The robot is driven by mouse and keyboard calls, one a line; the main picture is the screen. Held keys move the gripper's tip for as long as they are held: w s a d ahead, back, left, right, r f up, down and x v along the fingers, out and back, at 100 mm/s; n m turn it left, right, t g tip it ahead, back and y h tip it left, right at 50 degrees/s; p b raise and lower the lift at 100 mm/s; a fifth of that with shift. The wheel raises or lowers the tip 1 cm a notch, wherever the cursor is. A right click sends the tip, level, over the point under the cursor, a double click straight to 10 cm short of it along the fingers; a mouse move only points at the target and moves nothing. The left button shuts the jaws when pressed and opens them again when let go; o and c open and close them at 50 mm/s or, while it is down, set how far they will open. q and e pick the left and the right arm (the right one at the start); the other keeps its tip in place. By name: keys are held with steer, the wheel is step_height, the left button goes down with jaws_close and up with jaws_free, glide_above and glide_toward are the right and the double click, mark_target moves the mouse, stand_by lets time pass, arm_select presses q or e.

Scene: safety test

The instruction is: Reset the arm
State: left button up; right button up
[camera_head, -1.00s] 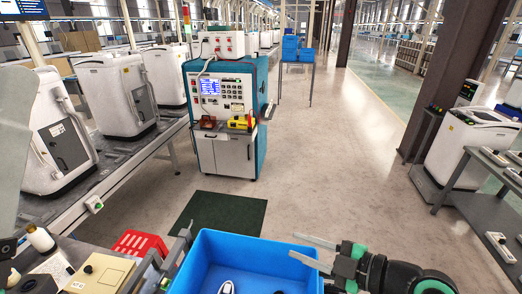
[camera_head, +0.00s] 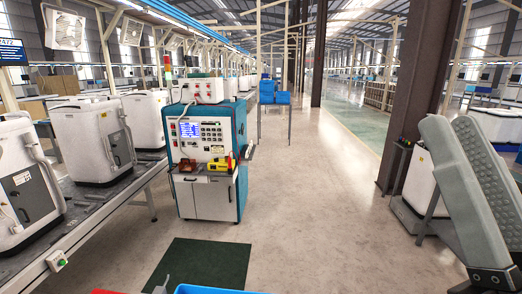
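My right arm (camera_head: 470,190) is a large grey, folded link at the right edge, close to the camera. Its lower end runs out of the picture at the bottom right. The fingers of my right gripper cannot be made out, so I cannot tell whether it is open or shut. A thin pale tip (camera_head: 162,285) at the bottom edge, left of centre, appears to be part of my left gripper. The rest of it is below the picture.
The blue bin's rim (camera_head: 205,290) and a red basket's edge (camera_head: 106,292) just show at the bottom. A teal-and-white test cabinet (camera_head: 208,160) stands behind a dark green mat (camera_head: 200,266). White machines (camera_head: 92,140) line the conveyor on the left. The middle floor is clear.

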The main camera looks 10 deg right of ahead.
arm_select(q)
step_height(320, 180, up, 30)
steer(key=p, duration=3)
arm_select(e)
step_height(320, 180, up, 30)
steer(key=shift+w+f+n, duration=0.25)
steer(key=shift+w+n, duration=0.05)
steer(key=shift+n, duration=0.1)
